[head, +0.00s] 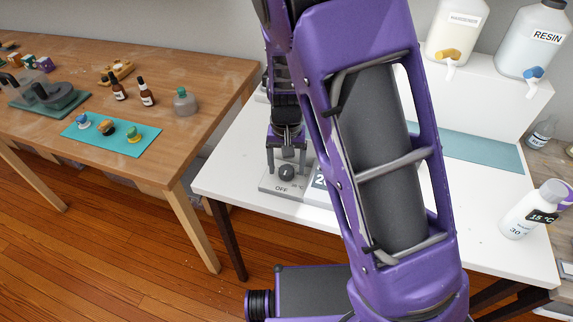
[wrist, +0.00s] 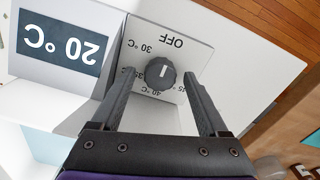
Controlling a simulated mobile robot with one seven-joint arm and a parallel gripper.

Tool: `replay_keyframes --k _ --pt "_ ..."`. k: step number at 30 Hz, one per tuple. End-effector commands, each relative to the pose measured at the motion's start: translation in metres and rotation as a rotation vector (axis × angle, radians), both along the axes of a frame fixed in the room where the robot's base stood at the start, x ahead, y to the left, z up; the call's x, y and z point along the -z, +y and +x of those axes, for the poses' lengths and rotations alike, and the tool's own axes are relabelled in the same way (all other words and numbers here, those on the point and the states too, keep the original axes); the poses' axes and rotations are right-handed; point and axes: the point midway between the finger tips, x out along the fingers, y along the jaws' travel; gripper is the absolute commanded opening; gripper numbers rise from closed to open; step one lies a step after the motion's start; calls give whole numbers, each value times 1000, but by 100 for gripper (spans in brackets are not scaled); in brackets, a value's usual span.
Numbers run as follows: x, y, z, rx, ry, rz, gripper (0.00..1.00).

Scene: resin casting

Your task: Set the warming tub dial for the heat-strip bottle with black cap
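The warming tub dial is a round dark grey knob (wrist: 160,74) on a light panel marked OFF, 30 °C, 35, 40 °C and 45, upside down in the wrist view. Its white mark points up in that view, roughly toward OFF. The tub display (wrist: 62,44) reads 20 °C. My gripper (wrist: 159,76) is open, with one finger on each side of the knob; I cannot tell whether either touches it. In the head view the knob (head: 286,173) sits below my gripper (head: 286,163). A white bottle (head: 518,215) at the right has a black strip reading 15 °C; its cap looks pale.
A wooden table (head: 215,75) at the left holds brown bottles (head: 147,95) and a teal mat (head: 150,140) with small items. Large jugs, one labelled RESIN (head: 535,45), stand at the back right. My arm hides much of the white table (head: 235,165).

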Motion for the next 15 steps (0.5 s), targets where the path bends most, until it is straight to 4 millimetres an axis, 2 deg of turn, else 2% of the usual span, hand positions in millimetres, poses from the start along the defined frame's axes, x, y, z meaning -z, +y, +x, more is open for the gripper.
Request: replay_keyframes --k 1,2,12,15 --pt "0 0 0 0 0 0 67" --pt "0 0 0 0 0 0 62" --pt "0 0 0 0 0 0 1" --pt "0 0 0 0 0 0 0"
